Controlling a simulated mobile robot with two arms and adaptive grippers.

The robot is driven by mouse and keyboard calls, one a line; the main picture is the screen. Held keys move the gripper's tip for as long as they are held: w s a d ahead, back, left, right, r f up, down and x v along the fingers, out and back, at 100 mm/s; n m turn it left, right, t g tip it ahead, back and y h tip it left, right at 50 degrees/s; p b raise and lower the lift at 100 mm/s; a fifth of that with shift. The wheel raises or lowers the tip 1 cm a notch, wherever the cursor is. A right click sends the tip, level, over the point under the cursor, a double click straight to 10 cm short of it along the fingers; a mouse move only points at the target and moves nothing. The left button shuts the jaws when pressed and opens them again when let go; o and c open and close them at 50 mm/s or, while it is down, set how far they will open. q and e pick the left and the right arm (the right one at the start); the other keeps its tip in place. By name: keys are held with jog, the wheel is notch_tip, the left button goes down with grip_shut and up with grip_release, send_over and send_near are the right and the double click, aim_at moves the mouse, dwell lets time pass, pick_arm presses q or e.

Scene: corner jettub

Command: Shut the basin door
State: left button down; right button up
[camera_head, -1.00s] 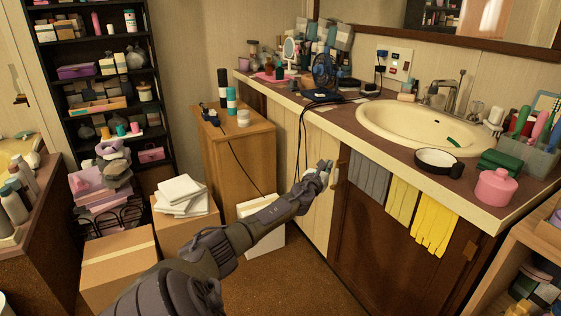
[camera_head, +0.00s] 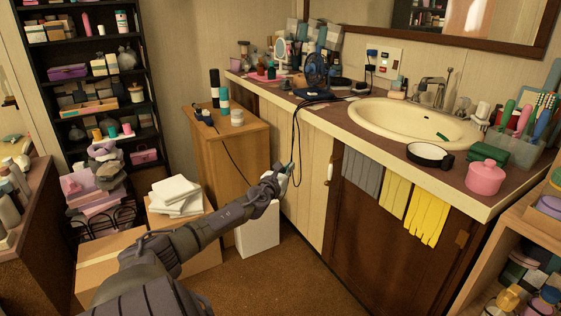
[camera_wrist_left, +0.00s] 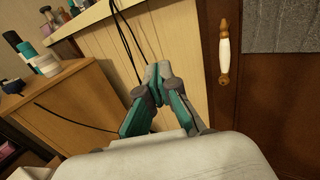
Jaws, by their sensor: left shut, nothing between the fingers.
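The basin cabinet stands under the counter, with a brown front (camera_head: 385,235) below the basin (camera_head: 420,120) and cream panels (camera_head: 305,200) to its left. A white handle (camera_head: 329,172) with brass ends is near the seam between them; it also shows in the left wrist view (camera_wrist_left: 225,55), upright on brown wood. The front looks roughly flush with the cream panels; I see no clear gap. My left gripper (camera_head: 288,170) is shut and empty in front of the cream panels, left of the handle and apart from it. It also shows in the left wrist view (camera_wrist_left: 157,78). My right gripper is not in view.
Grey and yellow cloths (camera_head: 428,215) hang over the brown front. Black cables (camera_head: 295,145) hang from the counter beside my left gripper. A wooden cabinet (camera_head: 228,160), a white box (camera_head: 258,225) and cardboard boxes (camera_head: 105,262) stand to the left. Brown floor (camera_head: 275,285) in front is clear.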

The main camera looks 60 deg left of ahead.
pick_arm(q)
jog(key=shift+s+a, duration=0.15)
jog(key=shift+s, duration=0.45)
jog(key=shift+s+a, duration=0.15)
jog(key=shift+s, duration=0.45)
